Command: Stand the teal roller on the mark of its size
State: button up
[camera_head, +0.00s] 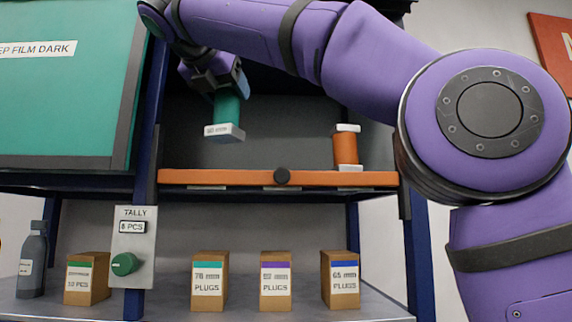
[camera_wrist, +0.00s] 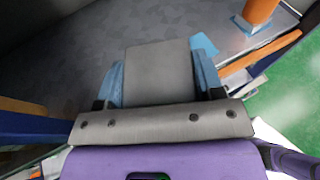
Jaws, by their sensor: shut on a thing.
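The teal roller (camera_head: 227,110) hangs upright below my gripper (camera_head: 226,88) in the head view. It has a pale square end with a small printed label at the bottom. My gripper is shut on it, and the roller is above the orange-edged shelf, left of its middle, apart from the shelf. In the wrist view my blue fingers (camera_wrist: 160,78) flank a grey square face; I cannot tell if it is the roller's end. The size marks on the shelf cannot be made out.
An orange roller (camera_head: 345,150) with white ends stands at the shelf's right; it also shows in the wrist view (camera_wrist: 259,11). The shelf's orange front rail (camera_head: 230,178) has a dark knob (camera_head: 282,176). Below stand plug boxes (camera_head: 276,281), a tally plate (camera_head: 133,245) and a bottle (camera_head: 33,262).

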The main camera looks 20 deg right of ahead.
jog(key=w+d+f, duration=0.2)
jog(key=w+d, duration=0.1)
jog(key=d, duration=0.4)
jog(key=w+d+f, duration=0.2)
jog(key=w+d, duration=0.1)
jog(key=d, duration=0.4)
jog(key=shift+f, duration=0.4)
jog(key=shift+f, duration=0.1)
jog(key=o, duration=1.6)
jog(key=shift+f, duration=0.1)
jog(key=v, duration=1.2)
jog(key=shift+r, duration=0.2)
